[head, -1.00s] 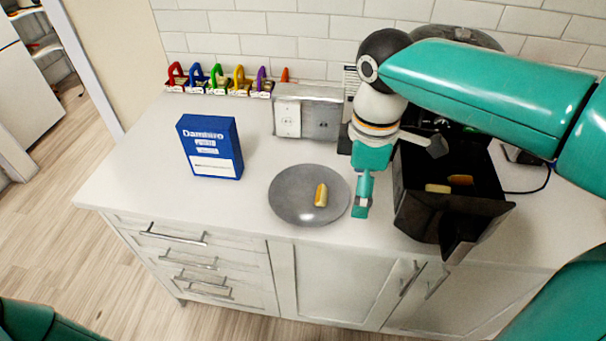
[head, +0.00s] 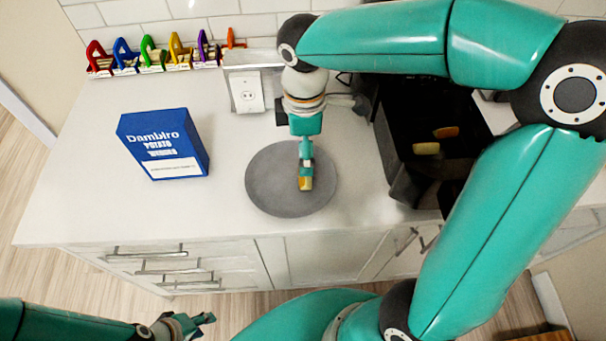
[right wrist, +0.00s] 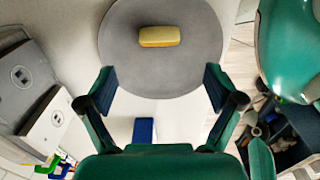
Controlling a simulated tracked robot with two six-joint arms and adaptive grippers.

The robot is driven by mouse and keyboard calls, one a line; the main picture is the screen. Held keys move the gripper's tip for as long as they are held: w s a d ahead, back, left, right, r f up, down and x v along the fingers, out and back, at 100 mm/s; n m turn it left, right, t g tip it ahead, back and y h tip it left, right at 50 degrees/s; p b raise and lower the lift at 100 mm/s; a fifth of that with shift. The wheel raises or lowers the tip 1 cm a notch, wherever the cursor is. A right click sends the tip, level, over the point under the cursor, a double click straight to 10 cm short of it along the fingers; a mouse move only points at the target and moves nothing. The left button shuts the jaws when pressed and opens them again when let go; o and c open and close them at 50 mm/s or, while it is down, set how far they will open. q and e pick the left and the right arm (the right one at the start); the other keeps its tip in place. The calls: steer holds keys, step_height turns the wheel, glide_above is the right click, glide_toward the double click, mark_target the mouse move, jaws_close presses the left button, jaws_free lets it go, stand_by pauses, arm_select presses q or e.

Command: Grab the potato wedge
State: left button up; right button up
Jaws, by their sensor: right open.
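A yellow potato wedge with an orange-brown side (head: 305,184) lies on a round grey plate (head: 268,190) on the white counter. It also shows in the right wrist view (right wrist: 160,36), alone on the plate. My right gripper (right wrist: 160,84) is open, with nothing between its fingers; the wedge is ahead of the fingertips. In the head view, my right gripper (head: 305,165) is over the plate and partly covers the wedge. My left gripper (head: 192,325) is low in the head view, in front of the cabinet and away from the plate; its jaw opening is unclear.
A blue potato wedges box (head: 165,145) stands left of the plate. A black open-topped container (head: 398,165) with two wedges inside is to the right. Coloured clips line the wall, beside a metal outlet box (head: 247,92). Counter between box and plate is clear.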

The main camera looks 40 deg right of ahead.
step_height(320, 180, down, 8)
steer(key=shift+d+f+p, duration=0.15)
steer(key=shift+f+p, duration=0.05)
steer(key=shift+p, duration=0.15)
steer(key=c, duration=1)
